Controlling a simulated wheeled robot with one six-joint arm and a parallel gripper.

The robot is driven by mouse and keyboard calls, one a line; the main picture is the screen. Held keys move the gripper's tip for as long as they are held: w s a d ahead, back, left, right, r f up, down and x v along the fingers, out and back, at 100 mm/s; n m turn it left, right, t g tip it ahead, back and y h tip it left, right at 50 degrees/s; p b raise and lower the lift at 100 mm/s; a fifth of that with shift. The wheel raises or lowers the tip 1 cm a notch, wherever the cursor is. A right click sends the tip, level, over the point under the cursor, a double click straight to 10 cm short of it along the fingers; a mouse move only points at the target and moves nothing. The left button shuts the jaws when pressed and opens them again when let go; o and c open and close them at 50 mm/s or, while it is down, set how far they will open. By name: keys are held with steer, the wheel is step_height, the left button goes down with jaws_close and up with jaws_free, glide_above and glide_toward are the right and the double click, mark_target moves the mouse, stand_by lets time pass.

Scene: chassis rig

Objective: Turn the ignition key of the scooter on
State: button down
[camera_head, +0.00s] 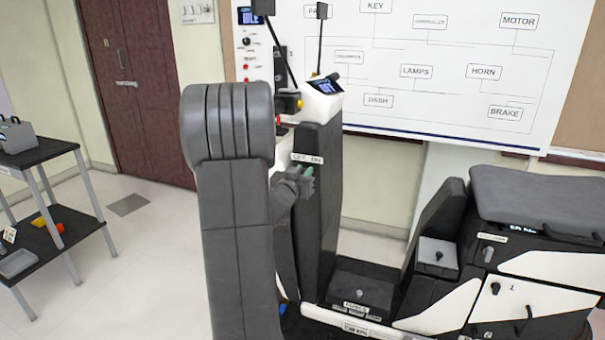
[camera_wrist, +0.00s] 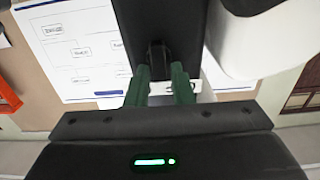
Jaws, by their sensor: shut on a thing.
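A small OFF/ON label (camera_head: 307,159) is on the column. My gripper (camera_head: 305,172) is at the column just below this label. In the wrist view, the green fingers of my gripper (camera_wrist: 161,72) are on both sides of the dark ignition key (camera_wrist: 157,55) and shut on it. The key is hidden by my gripper in the head view. I cannot tell which way the key points.
The dash display (camera_head: 328,87) and handlebar are above the column. My arm hides part of the scooter's left side. A whiteboard diagram (camera_head: 440,70) hangs behind. A black shelf cart (camera_head: 38,155) stands at left, with open floor between.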

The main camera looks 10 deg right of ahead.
steer(key=m+b, duration=0.3)
steer(key=m, duration=0.1)
steer(key=m+b, duration=0.3)
steer(key=m, duration=0.1)
steer(key=d+f+m+b, duration=0.1)
steer(key=m+b, duration=0.2)
steer(key=b, duration=0.1)
steer(key=shift+s+m, duration=0.35)
steer(key=shift+m, duration=0.05)
stand_by(0.3)
steer(key=c, duration=1.4)
jaws_free()
steer(key=shift+c, duration=0.2)
steer(key=shift+r, duration=0.1)
